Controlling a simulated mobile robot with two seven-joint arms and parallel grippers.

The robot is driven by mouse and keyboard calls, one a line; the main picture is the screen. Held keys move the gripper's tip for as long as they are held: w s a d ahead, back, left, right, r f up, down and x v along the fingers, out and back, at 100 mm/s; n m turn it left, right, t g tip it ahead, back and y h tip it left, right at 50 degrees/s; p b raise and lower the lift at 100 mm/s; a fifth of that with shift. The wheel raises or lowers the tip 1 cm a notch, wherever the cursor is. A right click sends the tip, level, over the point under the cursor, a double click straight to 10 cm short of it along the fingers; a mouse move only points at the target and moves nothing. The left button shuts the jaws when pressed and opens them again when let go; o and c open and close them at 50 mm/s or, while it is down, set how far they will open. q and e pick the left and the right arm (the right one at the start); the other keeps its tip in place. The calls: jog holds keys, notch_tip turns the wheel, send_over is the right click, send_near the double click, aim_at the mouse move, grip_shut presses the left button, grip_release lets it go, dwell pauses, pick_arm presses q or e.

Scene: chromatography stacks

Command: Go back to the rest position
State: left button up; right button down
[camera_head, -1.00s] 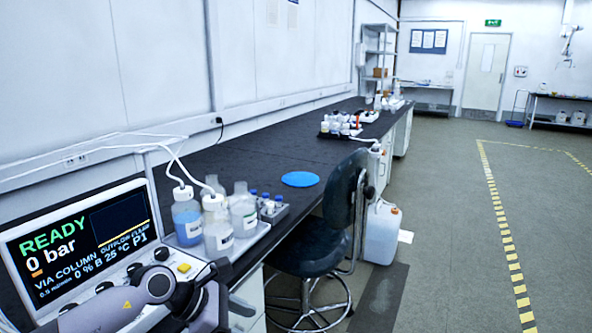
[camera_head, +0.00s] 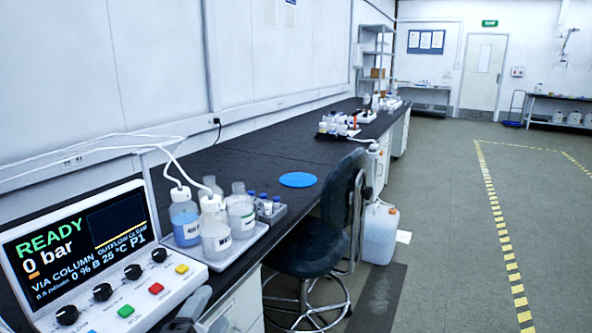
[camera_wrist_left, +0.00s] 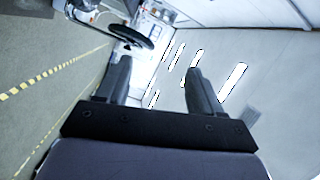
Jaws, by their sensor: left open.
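My left gripper (camera_head: 192,312) shows only in part at the bottom edge of the head view, just below the instrument's front panel. In the left wrist view my left gripper (camera_wrist_left: 158,64) has its two dark fingers spread wide with nothing between them. The fingers point toward the tilted room, wall and ceiling lights. The right gripper is in neither view now.
The instrument (camera_head: 100,255) reads READY, 0 bar. A tray (camera_head: 240,248) with bottles stands beside it on the black bench (camera_head: 240,160). A blue disc (camera_head: 298,180) lies farther along. A dark chair (camera_head: 310,245) stands at the bench; open floor (camera_head: 450,230) lies right.

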pick_arm(q)
jog(key=s+a+f+n+g+y, duration=0.2)
jog(key=s+a+f+n+g, duration=0.2)
jog(key=s+f+n+g, duration=0.25)
jog(key=s+a+f+n+g+y, duration=0.2)
jog(key=s+a+f+n+g, duration=0.2)
jog(key=s+f+n, duration=0.4)
jog(key=s+f+g+h, duration=0.15)
jog(key=s+g, duration=0.25)
jog(key=s, duration=0.8)
jog(key=w+d+f+t+h+p, duration=0.1)
jog(key=w+d+f+t+p, duration=0.1)
jog(key=w+t+p, duration=0.4)
jog(key=shift+w+d+f+t+p, duration=0.15)
jog(key=shift+w+f+t+p, duration=0.2)
jog(key=shift+t, duration=0.1)
jog(key=shift+h, duration=0.25)
